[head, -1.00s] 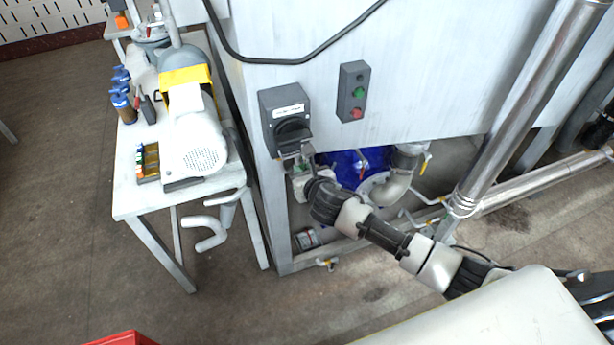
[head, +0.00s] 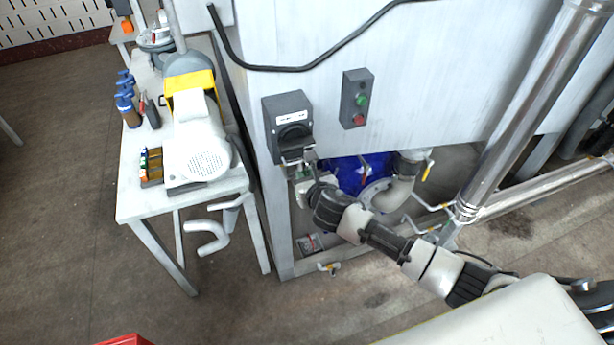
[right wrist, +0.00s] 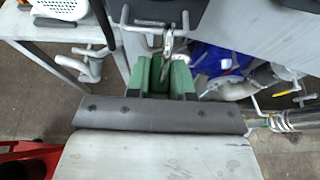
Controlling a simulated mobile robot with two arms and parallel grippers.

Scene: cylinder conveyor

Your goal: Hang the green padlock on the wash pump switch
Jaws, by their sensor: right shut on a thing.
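The wash pump switch (head: 288,127) is a dark grey box with a white label and a black rotary handle, on the pale metal cabinet. My right gripper (head: 303,178) is just below it, close under the handle. In the right wrist view the gripper (right wrist: 163,75) is shut on the green padlock (right wrist: 161,67), whose silver shackle (right wrist: 168,44) points up towards the switch's lower part. I cannot tell whether the shackle passes through the switch or only lies in front of it. In the head view the padlock is mostly hidden by the gripper. My left gripper is not in view.
A small box with green and red buttons (head: 355,98) is right of the switch. A black cable hangs above. A table (head: 135,205) with a motor (head: 199,150) and blue-capped bottles stands left. Pipes and a blue pump (head: 352,172) are below and behind my right arm.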

